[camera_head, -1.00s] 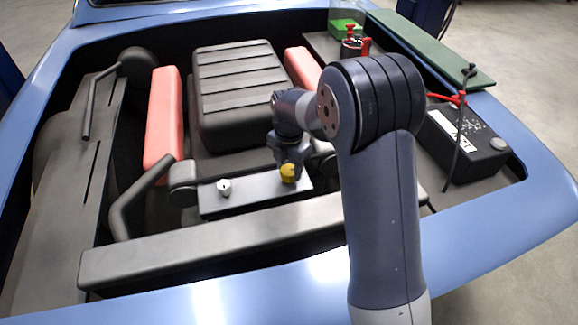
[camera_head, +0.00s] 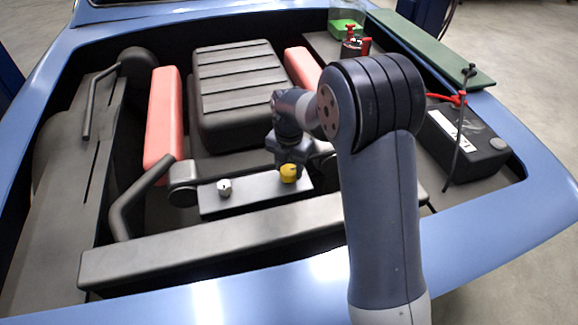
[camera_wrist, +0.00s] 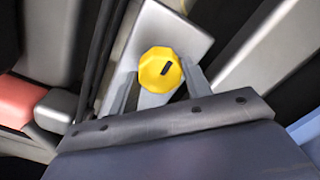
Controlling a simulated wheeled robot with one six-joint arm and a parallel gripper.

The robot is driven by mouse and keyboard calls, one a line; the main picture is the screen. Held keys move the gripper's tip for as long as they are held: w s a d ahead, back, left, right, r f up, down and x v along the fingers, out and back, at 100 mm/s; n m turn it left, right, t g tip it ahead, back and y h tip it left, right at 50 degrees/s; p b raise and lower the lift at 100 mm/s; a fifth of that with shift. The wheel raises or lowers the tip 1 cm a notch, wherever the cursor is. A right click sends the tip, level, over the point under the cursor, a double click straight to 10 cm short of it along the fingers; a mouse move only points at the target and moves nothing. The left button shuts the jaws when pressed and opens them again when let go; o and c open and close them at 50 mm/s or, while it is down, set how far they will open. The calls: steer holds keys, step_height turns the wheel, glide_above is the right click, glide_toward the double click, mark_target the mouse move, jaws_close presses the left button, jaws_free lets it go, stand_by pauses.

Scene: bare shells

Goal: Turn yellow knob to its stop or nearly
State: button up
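The yellow knob (camera_head: 288,173) stands on the grey panel (camera_head: 245,199) in the engine bay. It also shows in the wrist view (camera_wrist: 160,70), a faceted cap with a black mark slanting up to the right. My gripper (camera_head: 287,162) is just above and behind the knob in the head view. In the wrist view its two fingers lie left and right of the knob with gaps, so it looks open and empty. Whether the fingertips still reach down beside the knob is unclear.
A white knob (camera_head: 224,187) sits on the same panel to the left. A long grey bar (camera_head: 200,240) runs in front. The ribbed black cover (camera_head: 240,85) is behind, with red blocks (camera_head: 164,118) beside it. A black battery (camera_head: 465,145) is at the right.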

mark_target(289, 170)
steer(key=o, duration=0.4)
steer(key=shift+o, duration=0.2)
step_height(289, 170, up, 11)
stand_by(0.3)
steer(key=shift+f, duration=0.2)
step_height(289, 170, down, 10)
steer(key=shift+f, duration=0.35)
stand_by(0.4)
